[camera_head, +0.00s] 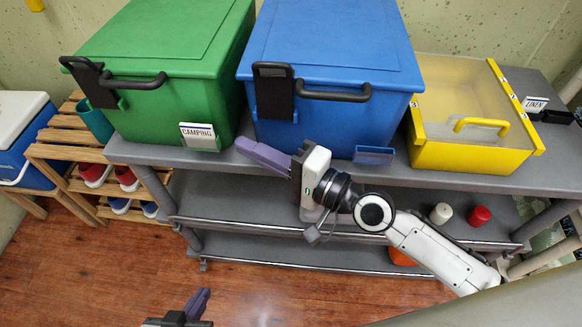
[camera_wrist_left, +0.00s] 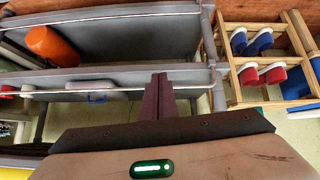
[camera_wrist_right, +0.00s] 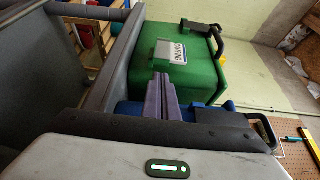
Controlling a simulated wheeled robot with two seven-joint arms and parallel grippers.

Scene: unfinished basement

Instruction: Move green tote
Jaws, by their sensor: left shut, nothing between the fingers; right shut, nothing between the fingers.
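The green tote (camera_head: 165,65) sits lidded on the left end of the grey shelf's top, with a black handle and a "CAMPING" label (camera_head: 199,136). It also shows in the right wrist view (camera_wrist_right: 180,60). My right gripper (camera_head: 245,146) is shut and empty, in front of the shelf near the blue tote (camera_head: 325,100), its fingers pointing left toward the green tote's lower right side. In the head view no contact with the green tote is clear. My left gripper (camera_head: 197,302) is shut and empty, low in front of the shelf.
A yellow bin (camera_head: 470,155) stands right of the blue tote. The grey shelf (camera_head: 160,153) has lower tiers with a few items. A wooden shoe rack (camera_head: 65,150) and a blue-white cooler (camera_head: 22,130) stand at left. The wood floor (camera_head: 110,280) in front is clear.

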